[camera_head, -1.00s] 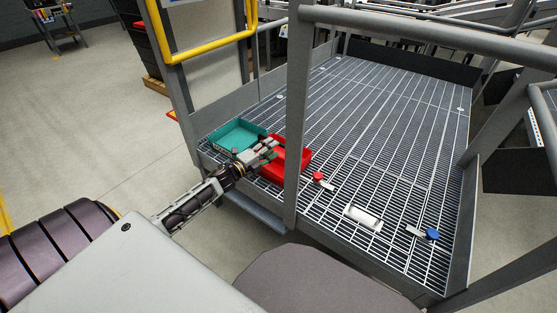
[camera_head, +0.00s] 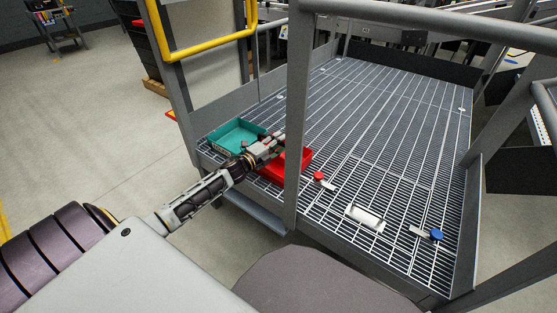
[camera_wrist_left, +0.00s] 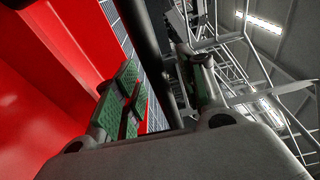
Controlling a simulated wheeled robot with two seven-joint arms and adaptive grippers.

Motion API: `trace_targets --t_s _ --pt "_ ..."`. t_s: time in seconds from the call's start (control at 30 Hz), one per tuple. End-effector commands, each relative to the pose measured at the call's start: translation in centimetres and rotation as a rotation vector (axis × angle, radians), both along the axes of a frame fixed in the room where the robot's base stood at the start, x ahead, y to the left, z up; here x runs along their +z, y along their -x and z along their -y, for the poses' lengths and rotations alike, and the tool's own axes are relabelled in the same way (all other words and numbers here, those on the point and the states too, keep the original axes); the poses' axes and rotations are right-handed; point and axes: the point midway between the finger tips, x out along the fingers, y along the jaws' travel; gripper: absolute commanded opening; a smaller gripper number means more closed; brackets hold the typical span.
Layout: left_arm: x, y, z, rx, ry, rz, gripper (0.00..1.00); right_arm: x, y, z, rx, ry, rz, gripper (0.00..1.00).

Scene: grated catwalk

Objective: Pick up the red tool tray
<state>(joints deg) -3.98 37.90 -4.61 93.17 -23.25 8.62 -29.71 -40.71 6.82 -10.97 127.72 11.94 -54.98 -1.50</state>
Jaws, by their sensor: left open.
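The red tool tray (camera_head: 271,175) lies on the grating by the near left edge, partly hidden by my left gripper and a grey post. It fills the left of the left wrist view (camera_wrist_left: 40,90). My left gripper (camera_head: 277,143) is over the tray's far side in the head view. In the left wrist view the gripper (camera_wrist_left: 162,92) is open, with green pads; one finger is close beside the red tray wall. I cannot tell whether they touch. A dark bar shows between the fingers. My right gripper is not in view.
A teal tray (camera_head: 234,135) lies left of the red one. A grey post (camera_head: 297,110) rises close to my gripper. A red-knobbed part (camera_head: 319,177), a white block (camera_head: 364,217) and a blue-knobbed part (camera_head: 436,234) lie to the right. The grating behind is clear.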

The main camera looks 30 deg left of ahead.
Motion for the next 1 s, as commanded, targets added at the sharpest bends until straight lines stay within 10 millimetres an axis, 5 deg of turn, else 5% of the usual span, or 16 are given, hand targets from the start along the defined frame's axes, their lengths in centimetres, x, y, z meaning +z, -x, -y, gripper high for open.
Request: trace_targets --t_s 0.33,0.63,1.0 --pt "0.02 0.01 -0.01 0.000 0.000 0.000 0.40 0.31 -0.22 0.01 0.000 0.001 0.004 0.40" --pt "0.01 0.02 -0.01 0.000 0.000 0.000 0.01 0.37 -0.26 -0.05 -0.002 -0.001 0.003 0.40" --pt "-0.02 0.03 -0.01 0.000 0.000 0.000 0.00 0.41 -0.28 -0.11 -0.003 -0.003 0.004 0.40"
